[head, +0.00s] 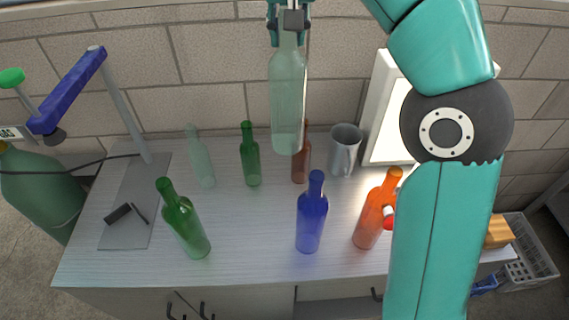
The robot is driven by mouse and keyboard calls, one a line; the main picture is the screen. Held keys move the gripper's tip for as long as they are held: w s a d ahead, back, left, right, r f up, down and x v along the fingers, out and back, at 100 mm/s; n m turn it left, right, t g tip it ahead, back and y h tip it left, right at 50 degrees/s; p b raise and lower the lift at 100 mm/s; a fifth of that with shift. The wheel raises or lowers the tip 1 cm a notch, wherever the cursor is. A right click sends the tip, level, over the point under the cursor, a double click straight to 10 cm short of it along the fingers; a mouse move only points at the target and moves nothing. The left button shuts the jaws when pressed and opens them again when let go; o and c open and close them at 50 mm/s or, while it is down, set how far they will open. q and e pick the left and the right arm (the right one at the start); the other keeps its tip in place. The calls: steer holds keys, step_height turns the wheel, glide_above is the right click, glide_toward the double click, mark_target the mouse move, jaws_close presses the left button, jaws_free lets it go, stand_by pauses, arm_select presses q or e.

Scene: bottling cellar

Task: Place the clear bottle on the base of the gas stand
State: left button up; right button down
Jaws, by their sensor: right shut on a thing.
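My right gripper (290,22) is at the top middle, shut on the neck of a clear, pale green bottle (288,95). The bottle hangs upright in front of the wall and hides part of a brown bottle (300,166). The gas stand is at the left, with a grey post (124,105), a blue arm (72,88) and a flat grey base (140,205) on the table. A black block and a small dark rod lie on the base. Another pale clear bottle (201,160) stands right of the base. My left gripper is not in view.
Green bottles (184,222) (250,158), a blue bottle (311,215), an orange bottle (374,212) and a grey mug (345,150) stand on the table (250,262). A green gas cylinder (40,195) is at the left. A white lit panel (388,110) leans behind my right arm.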

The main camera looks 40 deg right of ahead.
mark_target(288, 84)
step_height(288, 84, down, 10)
steer(key=b, duration=0.4)
steer(key=shift+s+f+b, duration=0.1)
steer(key=shift+s+b, duration=0.05)
steer(key=shift+b, duration=0.2)
step_height(288, 84, down, 12)
steer(key=shift+f+b, duration=0.25)
steer(key=shift+b, duration=0.75)
steer(key=shift+a+f, duration=0.1)
steer(key=shift+f, duration=2.05)
steer(key=c, duration=0.8)
jaws_free()
steer(key=shift+f, duration=0.1)
steer(key=shift+c, duration=0.2)
